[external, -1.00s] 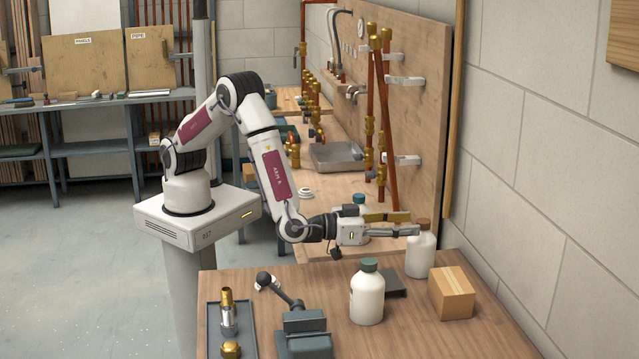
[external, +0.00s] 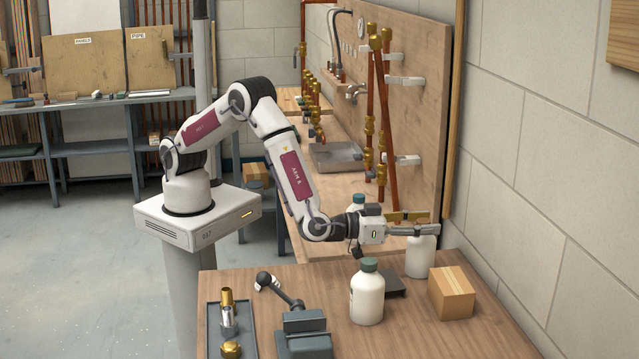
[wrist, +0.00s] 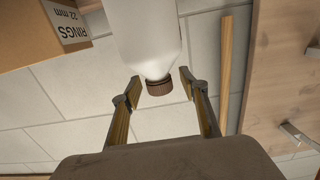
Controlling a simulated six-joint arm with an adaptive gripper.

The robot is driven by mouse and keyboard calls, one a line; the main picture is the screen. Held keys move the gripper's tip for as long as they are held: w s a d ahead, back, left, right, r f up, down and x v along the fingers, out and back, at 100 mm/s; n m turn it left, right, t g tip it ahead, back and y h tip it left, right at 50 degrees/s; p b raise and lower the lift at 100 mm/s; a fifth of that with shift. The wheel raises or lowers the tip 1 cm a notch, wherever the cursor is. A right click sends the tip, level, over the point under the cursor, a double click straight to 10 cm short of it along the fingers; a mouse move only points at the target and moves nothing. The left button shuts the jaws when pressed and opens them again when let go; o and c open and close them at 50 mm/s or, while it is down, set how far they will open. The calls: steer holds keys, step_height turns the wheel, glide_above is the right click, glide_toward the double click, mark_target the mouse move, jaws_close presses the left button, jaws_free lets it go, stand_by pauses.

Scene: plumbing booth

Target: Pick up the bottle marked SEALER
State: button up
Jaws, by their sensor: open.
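A white bottle (external: 419,256) stands at the back right of the front bench; its cap is hidden by my fingers in the external view. The wrist view shows the same bottle's white body (wrist: 146,36) and brown cap (wrist: 160,87) between my fingertips, apart from both. My gripper (external: 432,222) is open at the height of this bottle's cap; it also shows in the wrist view (wrist: 162,82). A second white bottle (external: 367,298) with a green cap stands nearer the camera. I can read no SEALER marking on any bottle.
A cardboard box (external: 452,293) stands right of the bottles; its RINGS 22 mm label shows in the wrist view (wrist: 72,24). A vise (external: 303,327) and a tray of fittings (external: 245,338) are at left. The wall is close at right.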

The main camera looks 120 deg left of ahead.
jaws_close()
steer(key=shift+r, duration=0.1)
steer(key=shift+r, duration=0.1)
steer(key=shift+r, duration=4.9)
